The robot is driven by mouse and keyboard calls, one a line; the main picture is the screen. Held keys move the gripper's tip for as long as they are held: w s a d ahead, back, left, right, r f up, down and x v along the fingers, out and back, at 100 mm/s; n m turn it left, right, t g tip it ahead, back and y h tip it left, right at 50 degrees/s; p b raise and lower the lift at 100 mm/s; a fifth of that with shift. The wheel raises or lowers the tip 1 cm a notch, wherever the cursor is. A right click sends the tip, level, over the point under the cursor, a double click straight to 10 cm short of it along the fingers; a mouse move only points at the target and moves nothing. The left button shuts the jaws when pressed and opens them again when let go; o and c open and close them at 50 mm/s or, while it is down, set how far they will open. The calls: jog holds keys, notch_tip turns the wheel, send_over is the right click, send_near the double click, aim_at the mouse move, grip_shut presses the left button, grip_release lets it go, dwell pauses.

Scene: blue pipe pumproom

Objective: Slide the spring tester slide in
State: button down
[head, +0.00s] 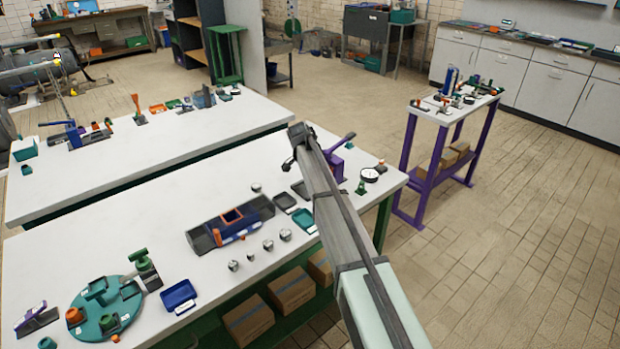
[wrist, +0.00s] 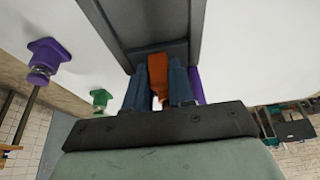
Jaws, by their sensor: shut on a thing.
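In the wrist view my gripper (wrist: 158,92) has its two blue fingers closed on both sides of an orange handle (wrist: 157,66). The handle stands at the near end of a dark grey channel-shaped body (wrist: 151,22) with raised side walls, which I take to be the spring tester and its slide. How far the slide sits in the body cannot be told. In the head view my arm crosses the front bench and hides the gripper and the handle. A purple fixture with a lever (head: 335,161) shows just right of the arm.
A dial gauge (head: 370,175) stands near the right end. Purple (wrist: 44,55) and green (wrist: 100,97) fixtures are left of my gripper.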

jog(key=shift+w+d, duration=0.2)
jog(key=c, duration=1.2)
grip_release()
jog(key=shift+o, duration=1.2)
jog(key=shift+r, duration=0.25)
jog(key=v, duration=1.3)
jog(key=shift+s+a+r, duration=0.15)
jog(key=shift+s+a, duration=0.15)
